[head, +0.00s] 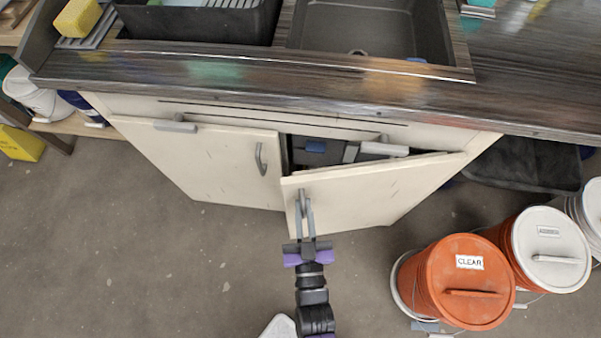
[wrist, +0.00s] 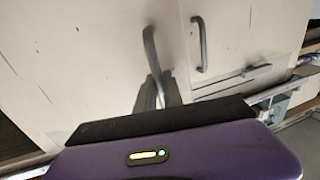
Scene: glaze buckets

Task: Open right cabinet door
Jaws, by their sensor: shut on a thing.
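The right cabinet door (head: 365,194) is cream coloured and stands partly open, swung out from the cabinet front, with its hinge side at the right. Its grey bar handle (head: 302,197) is near the door's free left edge. My gripper (head: 304,210) is shut on this handle. In the wrist view the right door (wrist: 75,60) fills the left side, and its handle (wrist: 151,50) runs down to my gripper's fingers (wrist: 158,92). The left cabinet door (head: 205,160) appears closed, with its own handle (head: 260,158). Dark and blue items (head: 315,146) show inside the gap.
An orange bucket labelled CLEAR (head: 450,290) and a white-lidded bucket (head: 548,250) stand on the floor to the right of the open door. A dark countertop (head: 250,75) with a sink (head: 370,30) is above. The floor left of my arm (head: 150,260) is clear.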

